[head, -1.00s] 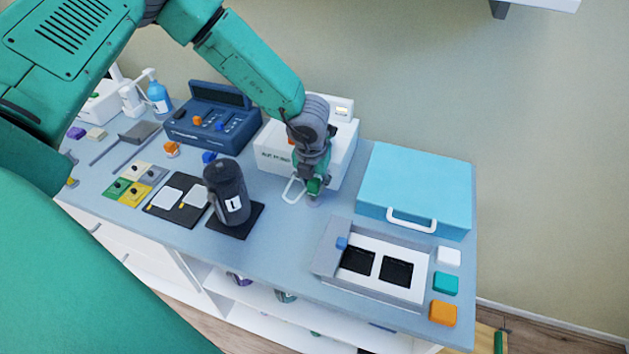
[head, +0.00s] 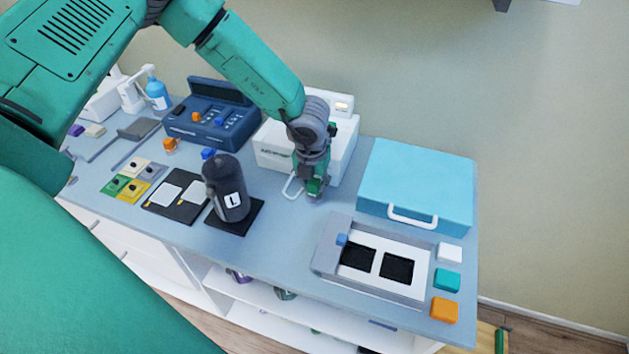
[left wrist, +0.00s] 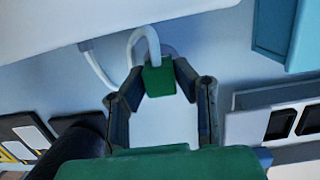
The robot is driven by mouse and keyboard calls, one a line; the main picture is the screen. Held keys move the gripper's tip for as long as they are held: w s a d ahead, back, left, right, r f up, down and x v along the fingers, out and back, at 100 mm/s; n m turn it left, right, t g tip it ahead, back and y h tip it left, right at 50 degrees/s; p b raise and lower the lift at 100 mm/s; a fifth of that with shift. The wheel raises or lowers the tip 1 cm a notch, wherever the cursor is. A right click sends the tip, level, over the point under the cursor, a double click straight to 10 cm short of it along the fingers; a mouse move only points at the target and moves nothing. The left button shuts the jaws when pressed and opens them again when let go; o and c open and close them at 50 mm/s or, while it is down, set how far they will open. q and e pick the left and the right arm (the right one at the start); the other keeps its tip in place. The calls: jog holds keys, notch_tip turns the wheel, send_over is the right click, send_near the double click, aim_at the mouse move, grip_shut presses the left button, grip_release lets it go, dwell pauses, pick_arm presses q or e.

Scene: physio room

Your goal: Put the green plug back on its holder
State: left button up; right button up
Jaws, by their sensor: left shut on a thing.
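My left gripper (head: 315,186) is low over the table, in front of the white box. It is shut on the green plug (left wrist: 158,78), which sits between the fingertips in the left wrist view. A white cable (left wrist: 141,38) loops from the plug; the cable also shows beside the gripper in the head view (head: 291,187). A small greyish disc (left wrist: 168,50) lies just beyond the plug; whether they touch is unclear. A green square pad (head: 114,186) with a dark knob lies at the left among similar coloured pads; I cannot tell which piece is the holder. My right gripper is not in view.
The white box (head: 275,157) stands behind the gripper, a light blue case (head: 420,180) to its right. A dark bottle (head: 228,190) stands left on a black mat. A grey tray unit (head: 330,252) is front right. Bare table lies between bottle and tray unit.

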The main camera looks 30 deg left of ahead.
pick_arm(q)
jog(key=shift+f+b, duration=0.4)
jog(key=shift+f, duration=0.3)
dwell(0.5)
jog(key=o, duration=1)
jog(key=shift+o, duration=0.4)
jog(key=o, duration=0.4)
jog(key=shift+r, duration=0.1)
